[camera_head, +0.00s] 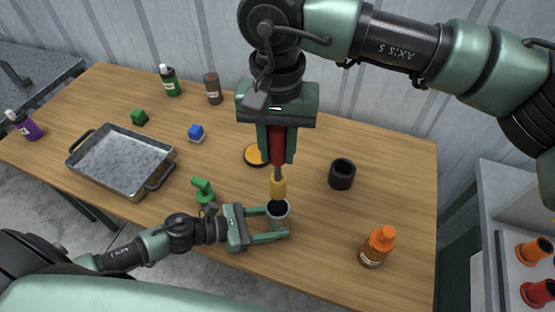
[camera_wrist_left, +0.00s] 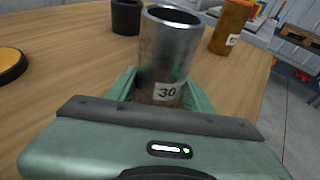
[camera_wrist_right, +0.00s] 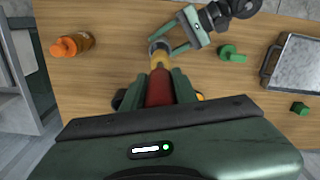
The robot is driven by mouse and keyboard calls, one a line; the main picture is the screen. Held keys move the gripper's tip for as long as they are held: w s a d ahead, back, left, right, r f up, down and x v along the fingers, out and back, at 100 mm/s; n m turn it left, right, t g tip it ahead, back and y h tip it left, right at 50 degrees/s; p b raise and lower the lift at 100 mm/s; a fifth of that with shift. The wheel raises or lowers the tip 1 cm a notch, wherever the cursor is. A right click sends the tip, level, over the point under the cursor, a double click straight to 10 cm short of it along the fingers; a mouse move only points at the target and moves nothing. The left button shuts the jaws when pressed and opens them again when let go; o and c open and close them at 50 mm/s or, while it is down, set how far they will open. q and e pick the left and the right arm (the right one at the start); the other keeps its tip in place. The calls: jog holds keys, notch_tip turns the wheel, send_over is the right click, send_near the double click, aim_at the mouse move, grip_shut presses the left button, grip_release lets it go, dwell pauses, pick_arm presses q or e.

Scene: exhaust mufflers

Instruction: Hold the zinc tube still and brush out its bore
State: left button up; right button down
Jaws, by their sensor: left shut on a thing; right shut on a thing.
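The zinc tube (camera_head: 278,210) stands upright on the wooden table near its front edge, open end up; a label reading 30 shows in the left wrist view (camera_wrist_left: 165,60). My left gripper (camera_head: 277,222) is shut on the tube, one finger on each side. My right gripper (camera_head: 277,155) is above the tube, shut on the red handle (camera_head: 277,143) of a brush. The brush's yellow part (camera_head: 278,187) points down at the tube's mouth; it also shows in the right wrist view (camera_wrist_right: 159,60). Whether its tip is inside the bore is hard to tell.
A black cylinder (camera_head: 342,174) and an orange bottle (camera_head: 377,247) stand right of the tube. A green object (camera_head: 203,190), a metal tray (camera_head: 121,161), blue (camera_head: 196,132) and green (camera_head: 140,117) blocks are left. An orange-topped disc (camera_head: 255,155) lies behind. Bottles stand at the back.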

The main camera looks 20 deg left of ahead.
pick_arm(q)
jog(key=o, duration=1.1)
jog(key=shift+c, duration=0.2)
jog(key=v, duration=1.2)
jog(key=shift+r, duration=0.1)
